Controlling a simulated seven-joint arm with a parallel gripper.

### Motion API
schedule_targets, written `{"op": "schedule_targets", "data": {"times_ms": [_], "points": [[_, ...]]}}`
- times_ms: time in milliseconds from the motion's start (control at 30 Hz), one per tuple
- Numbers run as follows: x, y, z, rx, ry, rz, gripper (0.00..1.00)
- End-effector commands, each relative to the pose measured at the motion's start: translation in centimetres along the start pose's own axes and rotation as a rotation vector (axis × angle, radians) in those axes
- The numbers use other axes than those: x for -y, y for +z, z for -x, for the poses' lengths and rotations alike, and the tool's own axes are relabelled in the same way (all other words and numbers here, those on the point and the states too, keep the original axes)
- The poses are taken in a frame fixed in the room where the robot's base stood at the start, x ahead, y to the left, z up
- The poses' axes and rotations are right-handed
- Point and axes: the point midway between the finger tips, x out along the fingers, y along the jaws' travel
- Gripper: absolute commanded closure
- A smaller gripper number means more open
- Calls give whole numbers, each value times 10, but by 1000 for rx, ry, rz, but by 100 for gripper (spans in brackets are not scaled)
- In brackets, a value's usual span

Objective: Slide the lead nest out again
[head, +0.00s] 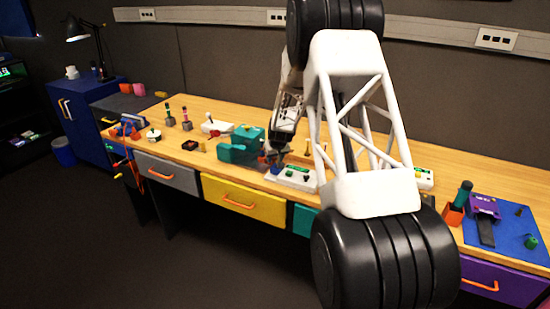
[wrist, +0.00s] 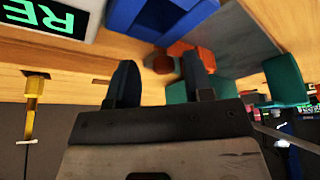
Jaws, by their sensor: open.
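My gripper (head: 277,152) hangs over the front middle of the bench, just right of a teal fixture (head: 238,150). In the wrist view its two dark fingers (wrist: 161,75) are apart, with nothing clearly held between them. Beyond the fingertips are small orange-red pieces (wrist: 168,57) and a blue block (wrist: 165,18). Teal blocks (wrist: 285,80) are at the right. I cannot tell for certain which of these is the lead nest.
My arm hides the right middle of the bench. Drawers with orange handles, one yellow (head: 243,202), line the front edge. Small tools and a white device (head: 215,127) stand left. A blue mat (head: 500,230) with a purple device (head: 484,206) lies far right.

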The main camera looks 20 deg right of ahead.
Motion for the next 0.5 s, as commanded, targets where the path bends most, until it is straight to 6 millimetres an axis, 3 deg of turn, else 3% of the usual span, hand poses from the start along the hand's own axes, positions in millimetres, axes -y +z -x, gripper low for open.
{"op": "schedule_targets", "data": {"times_ms": [267,500], "points": [[0,0,14,0,0,0,53],[0,0,40,-1,0,1,53]]}}
